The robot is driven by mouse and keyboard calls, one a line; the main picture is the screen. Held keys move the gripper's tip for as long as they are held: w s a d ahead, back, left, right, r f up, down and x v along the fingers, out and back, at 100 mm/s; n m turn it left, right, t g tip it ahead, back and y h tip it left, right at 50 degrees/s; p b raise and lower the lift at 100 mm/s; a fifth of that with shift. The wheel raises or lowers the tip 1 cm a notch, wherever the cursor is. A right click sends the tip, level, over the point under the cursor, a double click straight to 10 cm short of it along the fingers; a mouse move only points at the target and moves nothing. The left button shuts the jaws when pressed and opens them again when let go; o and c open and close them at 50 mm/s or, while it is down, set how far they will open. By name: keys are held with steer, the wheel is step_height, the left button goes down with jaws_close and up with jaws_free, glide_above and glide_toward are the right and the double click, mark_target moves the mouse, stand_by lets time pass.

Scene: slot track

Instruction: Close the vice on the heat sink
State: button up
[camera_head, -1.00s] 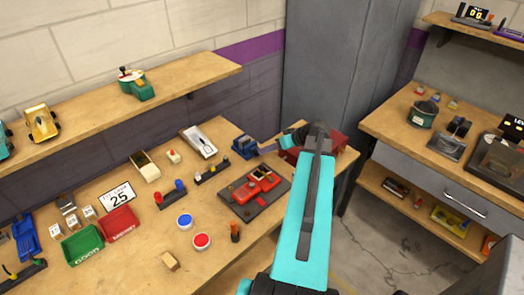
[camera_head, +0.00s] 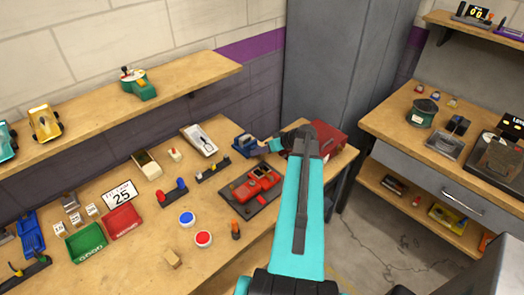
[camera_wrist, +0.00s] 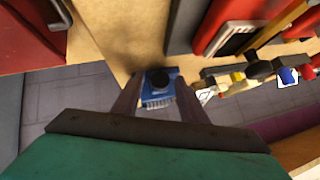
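A small blue object (camera_head: 245,145), which appears to be the vice, stands near the far right end of the workbench, close to the wall. In the wrist view the blue object (camera_wrist: 157,98) has a dark round part on top and pale ribbing along its lower edge. I cannot clearly tell a heat sink apart from it. My gripper (camera_wrist: 155,85) is open, its two dark fingers apart with the blue object showing between them. I cannot tell whether they touch it. In the head view my teal wrist lies just right of it.
A red box (camera_head: 329,140) sits on the bench corner right of my arm. A red car on a dark plate (camera_head: 262,202) lies in front of the blue object. A rack with small knobs (camera_head: 212,170) and a pale tray (camera_head: 200,139) are to its left.

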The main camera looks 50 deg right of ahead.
steer(key=c, duration=0.9)
steer(key=shift+o, duration=0.2)
steer(key=shift+d+f+y+b, duration=0.2)
steer(key=shift+y+b, duration=0.1)
steer(key=shift+b, duration=0.2)
steer(key=shift+r+m+y+b, duration=0.15)
steer(key=shift+m+y+b, duration=0.15)
steer(key=shift+a, duration=0.1)
steer(key=o, duration=1.1)
steer(key=shift+b+v, duration=2)
steer(key=shift+v, duration=4.95)
